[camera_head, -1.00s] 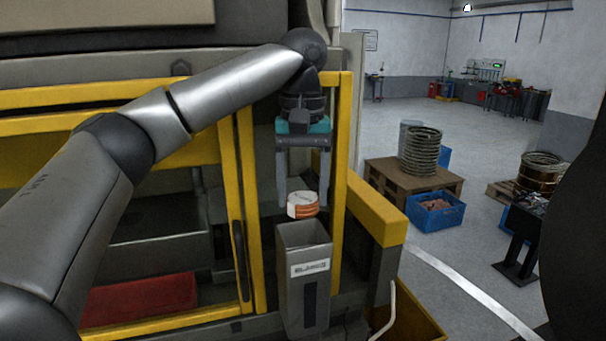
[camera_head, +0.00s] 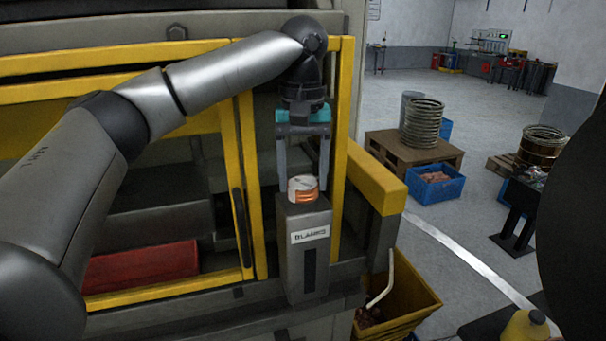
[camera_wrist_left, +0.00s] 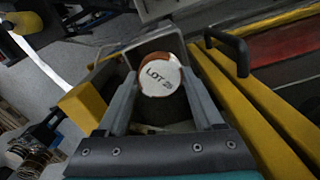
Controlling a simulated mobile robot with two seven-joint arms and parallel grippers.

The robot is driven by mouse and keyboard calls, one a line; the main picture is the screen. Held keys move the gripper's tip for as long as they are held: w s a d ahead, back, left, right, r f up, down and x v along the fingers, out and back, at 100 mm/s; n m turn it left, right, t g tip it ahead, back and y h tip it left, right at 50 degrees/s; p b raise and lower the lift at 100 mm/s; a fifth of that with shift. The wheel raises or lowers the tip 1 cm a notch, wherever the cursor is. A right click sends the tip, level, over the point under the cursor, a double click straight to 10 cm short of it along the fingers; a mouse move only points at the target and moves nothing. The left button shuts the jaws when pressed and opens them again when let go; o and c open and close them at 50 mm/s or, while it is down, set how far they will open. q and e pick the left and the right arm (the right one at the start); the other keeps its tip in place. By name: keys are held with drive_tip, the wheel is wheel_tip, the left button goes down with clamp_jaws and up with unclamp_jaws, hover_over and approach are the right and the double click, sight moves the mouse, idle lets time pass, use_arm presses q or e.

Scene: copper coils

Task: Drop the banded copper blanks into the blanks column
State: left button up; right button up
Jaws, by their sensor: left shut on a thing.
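My left gripper (camera_head: 303,188) points down with its fingers on either side of a banded copper blank (camera_head: 303,194), and is shut on it. The blank has a white top and an orange-copper side. In the left wrist view the blank (camera_wrist_left: 160,78) shows a white label reading "LOT" between the fingertips. The grey blanks column (camera_head: 309,262), with a white label reading "BLANKS", stands directly below. The blank is at the column's open top; how far it sits inside I cannot tell. The column's rim (camera_wrist_left: 130,50) also shows around the blank in the wrist view. My right gripper is not in view.
Yellow frame bars (camera_head: 340,130) stand close beside the column. A red tray (camera_head: 140,265) lies behind the frame at left. A yellow bin (camera_head: 415,298) is at lower right. A blue crate (camera_head: 434,187) and a pallet (camera_head: 395,152) with a coil stand on the floor.

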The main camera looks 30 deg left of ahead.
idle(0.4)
use_arm(q)
drive_tip(key=o, duration=1.6)
drive_tip(key=shift+c, duration=0.2)
drive_tip(key=shift+r, duration=0.1)
wheel_tip(320, 180, up, 15)
